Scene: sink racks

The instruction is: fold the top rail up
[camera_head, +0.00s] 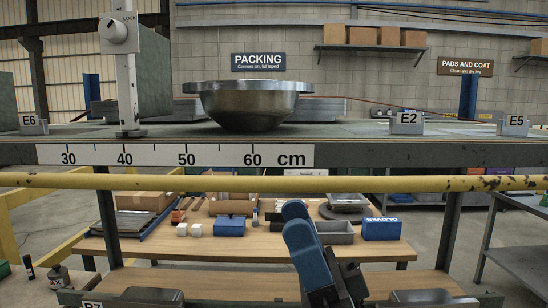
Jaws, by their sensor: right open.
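The top rail (200,182) is a yellow bar with worn, chipped paint. It runs level across the whole head view, below the front edge of the upper surface. My right gripper (296,219) has blue fingers and a dark body. It comes up from the bottom of the picture, with its fingertips a little below the rail in the picture. It is open and nothing shows between its fingers. It appears apart from the rail, though the depth gap is hard to tell. My left gripper is not in view.
A metal bowl (250,104) stands on the upper surface above the centimetre scale (175,155). A white post with a lock knob (113,30) stands at left. Behind and below, a wooden bench (150,248) holds boxes and trays, including a blue box (382,229).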

